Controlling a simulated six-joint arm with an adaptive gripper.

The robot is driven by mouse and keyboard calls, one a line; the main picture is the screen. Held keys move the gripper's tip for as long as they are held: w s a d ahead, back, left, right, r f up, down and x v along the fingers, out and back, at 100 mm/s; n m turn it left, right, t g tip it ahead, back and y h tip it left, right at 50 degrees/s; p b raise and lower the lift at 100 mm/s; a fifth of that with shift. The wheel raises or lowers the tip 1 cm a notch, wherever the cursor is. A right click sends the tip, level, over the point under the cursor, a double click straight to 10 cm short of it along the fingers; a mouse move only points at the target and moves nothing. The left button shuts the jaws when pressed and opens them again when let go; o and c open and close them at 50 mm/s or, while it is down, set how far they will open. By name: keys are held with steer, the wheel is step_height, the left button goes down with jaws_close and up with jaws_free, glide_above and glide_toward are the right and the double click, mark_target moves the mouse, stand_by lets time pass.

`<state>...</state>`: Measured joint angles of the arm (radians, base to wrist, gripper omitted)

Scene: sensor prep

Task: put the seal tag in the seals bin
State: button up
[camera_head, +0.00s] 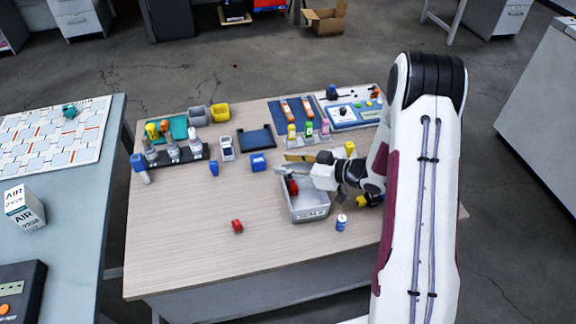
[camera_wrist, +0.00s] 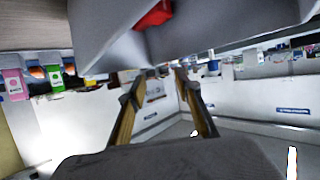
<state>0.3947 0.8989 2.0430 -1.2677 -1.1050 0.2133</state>
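The grey seals bin (camera_head: 308,213), with a label on its front, stands on the right half of the wooden table. A small red piece (camera_head: 292,187), which looks like a seal tag, is inside it at the left. Another red piece (camera_head: 237,226) lies on the open table to the left of the bin. My gripper (camera_head: 282,170) is at the bin's back edge, above the red piece. In the wrist view my gripper (camera_wrist: 159,73) has its two fingers apart with nothing between them. A red piece (camera_wrist: 154,15) shows there against the grey bin wall (camera_wrist: 105,25).
A blue-and-white bottle (camera_head: 341,222) stands just right of the bin. Blue pieces (camera_head: 258,162) and a dark blue tray (camera_head: 256,138) lie behind. A black rack of bottles (camera_head: 180,157) is at the back left. The table's front left is clear.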

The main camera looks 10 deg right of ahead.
steer(key=v, duration=1.2)
stand_by(0.5)
steer(key=shift+w+d+r+h, duration=0.3)
steer(key=shift+w+r+h, duration=0.1)
steer(key=shift+w, duration=0.2)
steer(key=w+d+r+m+t+h, duration=0.1)
steer(key=d+r+m+h, duration=0.15)
steer(key=r+h, duration=0.35)
steer(key=w+d+r+m+h, duration=0.1)
steer(key=d+r+h, duration=0.25)
steer(key=r, duration=0.45)
steer(key=s+r+m+h, duration=0.2)
steer(key=s+r, duration=0.3)
steer(key=s+a+m+g+y, duration=0.1)
steer(key=s+a, duration=0.3)
steer(key=s, duration=0.4)
steer(key=s+a+r+m+g+y, duration=0.1)
steer(key=s+a+g, duration=0.1)
steer(key=s+a, duration=0.3)
steer(key=s+a+r+m+g+y, duration=0.1)
steer(key=s+a, duration=0.3)
steer(key=s, duration=0.8)
steer(key=shift+s+a+g, duration=0.35)
steer(key=shift+a+g, duration=0.05)
